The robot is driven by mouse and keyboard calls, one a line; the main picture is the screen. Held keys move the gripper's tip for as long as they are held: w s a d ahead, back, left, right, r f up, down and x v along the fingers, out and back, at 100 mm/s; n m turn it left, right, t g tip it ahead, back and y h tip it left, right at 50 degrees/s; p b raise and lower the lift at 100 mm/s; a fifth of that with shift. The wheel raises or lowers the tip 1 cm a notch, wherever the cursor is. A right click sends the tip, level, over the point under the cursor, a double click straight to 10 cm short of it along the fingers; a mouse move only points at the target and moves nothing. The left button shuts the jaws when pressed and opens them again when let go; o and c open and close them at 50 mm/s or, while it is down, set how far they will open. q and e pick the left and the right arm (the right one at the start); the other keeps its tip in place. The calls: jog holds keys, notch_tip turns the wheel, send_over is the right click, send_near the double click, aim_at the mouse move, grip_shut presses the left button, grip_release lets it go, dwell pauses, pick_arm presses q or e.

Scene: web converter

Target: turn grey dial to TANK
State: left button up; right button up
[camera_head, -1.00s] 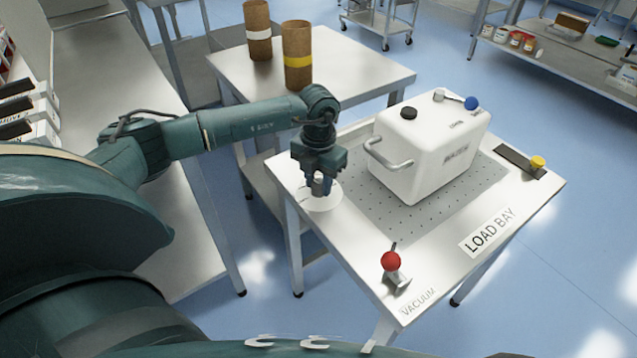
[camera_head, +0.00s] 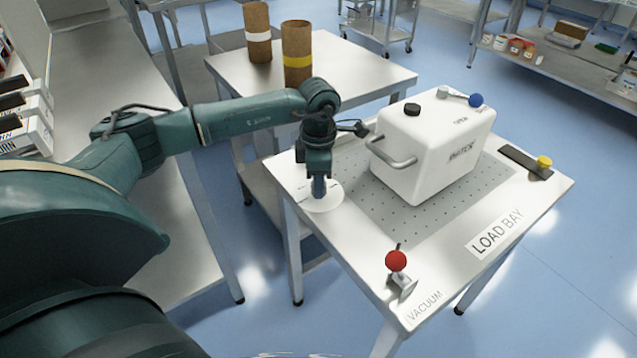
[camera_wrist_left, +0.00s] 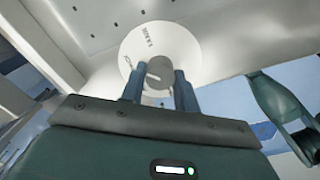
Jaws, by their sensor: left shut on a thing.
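The grey dial (camera_wrist_left: 156,78) sits on a round white plate (camera_head: 325,199) at the left corner of the load bay table. The plate (camera_wrist_left: 180,42) also shows in the left wrist view, with small print that is too blurred to read for certain. My left gripper (camera_head: 319,192) points down over the plate, its blue fingers (camera_wrist_left: 158,88) shut on the dial from both sides. In the head view the gripper mostly hides the dial. I cannot tell which label the dial points to. My right gripper is in neither current view.
A white box with a side handle (camera_head: 430,150) stands on the perforated area right of the dial. A red-knobbed vacuum lever (camera_head: 397,262) stands at the table's front corner. A yellow knob (camera_head: 544,162) is at the right. Two brown cylinders (camera_head: 297,55) stand on the table behind.

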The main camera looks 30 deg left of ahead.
pick_arm(q)
jog(key=m+b, duration=0.1)
jog(key=m, duration=0.1)
jog(key=shift+m, duration=1.3)
jog(key=shift+m+b, duration=0.45)
jog(key=shift+m, duration=1.05)
jog(key=shift+m+b, duration=0.3)
jog(key=shift+m, duration=0.3)
jog(key=shift+r, duration=0.1)
pick_arm(e)
jog(key=shift+s+d+r+t, duration=0.3)
jog(key=shift+d+r+t, duration=0.1)
jog(key=shift+d+t, duration=0.15)
jog(key=shift+s, duration=0.1)
pick_arm(q)
jog(key=o, duration=1)
jog(key=shift+c, duration=0.2)
pick_arm(e)
jog(key=shift+f, duration=0.1)
